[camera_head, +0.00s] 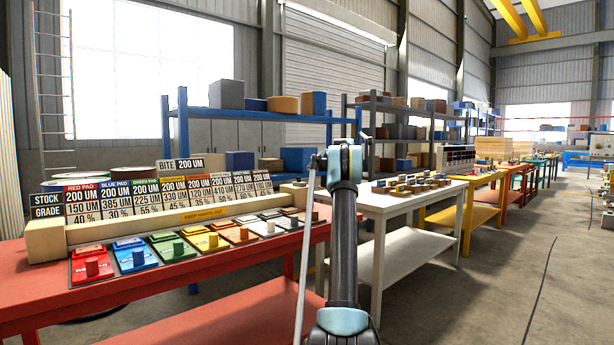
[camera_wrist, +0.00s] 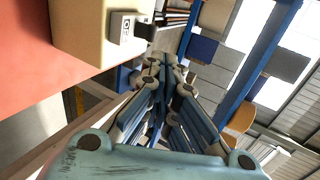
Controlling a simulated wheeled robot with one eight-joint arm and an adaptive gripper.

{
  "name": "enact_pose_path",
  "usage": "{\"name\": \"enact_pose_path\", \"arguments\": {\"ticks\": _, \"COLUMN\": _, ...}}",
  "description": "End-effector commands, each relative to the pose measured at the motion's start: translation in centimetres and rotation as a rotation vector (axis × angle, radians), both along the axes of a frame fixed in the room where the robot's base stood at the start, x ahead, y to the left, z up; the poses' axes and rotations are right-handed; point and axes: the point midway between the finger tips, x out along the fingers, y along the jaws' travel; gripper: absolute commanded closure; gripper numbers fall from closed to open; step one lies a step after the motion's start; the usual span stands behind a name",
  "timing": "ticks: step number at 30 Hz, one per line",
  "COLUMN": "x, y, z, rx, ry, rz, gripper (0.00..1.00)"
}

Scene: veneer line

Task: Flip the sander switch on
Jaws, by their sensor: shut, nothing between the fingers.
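The sander is a long beige machine (camera_head: 150,226) on a red table, with a grade board above and a row of coloured pads in front. In the wrist view, its beige end (camera_wrist: 80,25) fills the upper left. A small grey switch box (camera_wrist: 122,25) with a dark-marked label and a protruding grey block sits on that end. I cannot read the switch's setting. My gripper (camera_wrist: 163,62) is shut and empty, its fingertips just below and right of the switch box in the picture, apparently apart from it. In the head view my arm hides the switch.
The red table (camera_head: 130,300) runs along the left. A white table (camera_head: 400,202) with small coloured blocks stands right of my arm. Blue shelving (camera_head: 250,112) with boxes stands behind. The floor (camera_head: 500,290) at the right is clear.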

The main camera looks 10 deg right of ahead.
Motion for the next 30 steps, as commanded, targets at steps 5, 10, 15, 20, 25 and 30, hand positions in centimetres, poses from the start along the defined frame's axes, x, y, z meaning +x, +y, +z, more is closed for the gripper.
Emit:
{"name": "enact_pose_path", "arguments": {"ticks": 5, "x": -2.4, "y": -1.1, "z": 1.7, "rx": 0.000, "ry": 0.000, "rz": 0.001, "gripper": 1.00}}
{"name": "enact_pose_path", "arguments": {"ticks": 10, "x": -3.9, "y": -1.8, "z": 2.8, "rx": 0.000, "ry": 0.000, "rz": 0.002, "gripper": 1.00}}
{"name": "enact_pose_path", "arguments": {"ticks": 15, "x": -4.6, "y": -2.1, "z": 3.3, "rx": 0.000, "ry": 0.000, "rz": 0.004, "gripper": 1.00}}
{"name": "enact_pose_path", "arguments": {"ticks": 20, "x": -4.7, "y": -2.2, "z": 3.4, "rx": 0.000, "ry": 0.000, "rz": 0.004, "gripper": 1.00}}
{"name": "enact_pose_path", "arguments": {"ticks": 25, "x": -4.7, "y": -2.1, "z": 3.4, "rx": 0.000, "ry": 0.000, "rz": 0.004, "gripper": 1.00}}
{"name": "enact_pose_path", "arguments": {"ticks": 30, "x": -5.8, "y": -0.9, "z": 3.6, "rx": -0.022, "ry": 0.007, "rz": 0.022, "gripper": 1.00}}
